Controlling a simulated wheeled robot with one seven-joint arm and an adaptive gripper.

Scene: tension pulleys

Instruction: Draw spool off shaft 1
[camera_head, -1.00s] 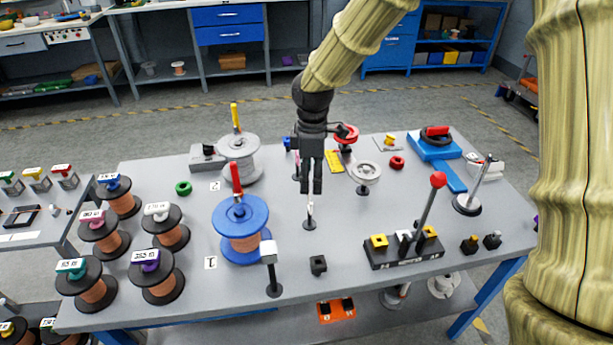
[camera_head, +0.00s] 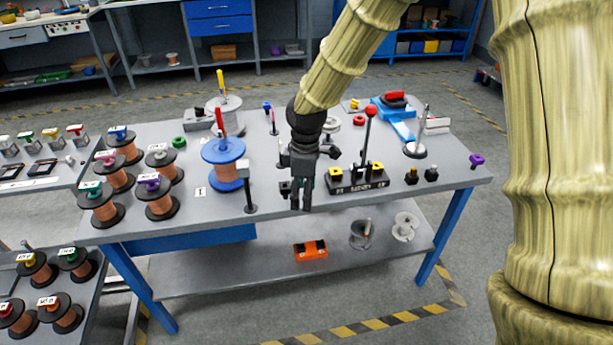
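A blue spool (camera_head: 223,172) stands upright at the left-middle of the grey workbench, beside a small label that appears to read 1 (camera_head: 200,191). A red handle (camera_head: 219,122) sticks up from its centre; the shaft inside is hidden. My gripper (camera_head: 301,206) points down at the front edge of the bench, to the right of the blue spool and apart from it. Its dark fingers look close together with nothing visible between them. From this view I cannot tell if they are fully shut.
A grey spool (camera_head: 224,112) with a yellow handle is behind. Several copper spools (camera_head: 162,195) stand left. A black block with a red-knobbed lever (camera_head: 370,112) is right of my gripper. An orange box (camera_head: 310,250) lies on the lower shelf.

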